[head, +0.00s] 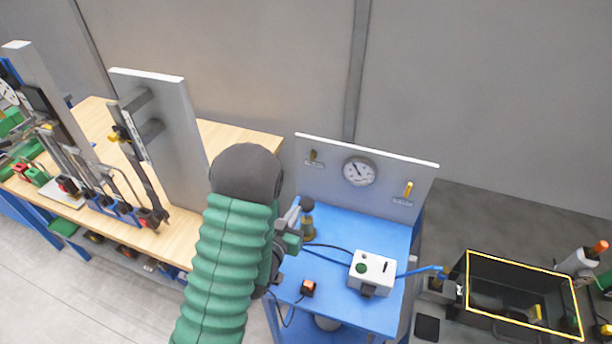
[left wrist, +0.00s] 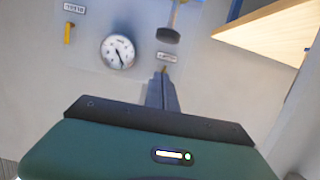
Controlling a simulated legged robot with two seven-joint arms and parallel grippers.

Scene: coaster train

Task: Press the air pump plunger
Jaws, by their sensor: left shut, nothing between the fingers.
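The air pump plunger shows as a dark round knob (head: 307,203) above a brass-coloured body (head: 308,229) at the left of the blue bench (head: 345,233). My left gripper (head: 292,214) is shut and empty, just left of the knob and close to it; contact cannot be told. My green left arm hides part of the bench's left side. In the left wrist view, which looks upside down, the dark knob (left wrist: 168,35) on its brass stem appears just beyond the shut fingertips (left wrist: 162,76). My right gripper is not in view.
A grey panel with a round gauge (head: 359,171) and a yellow lever (head: 408,189) stands behind. A white box with a green button (head: 372,268) and a small orange-black item (head: 308,288) sit on the bench. A black tank (head: 525,325) stands right; a wooden table (head: 235,135) stands left.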

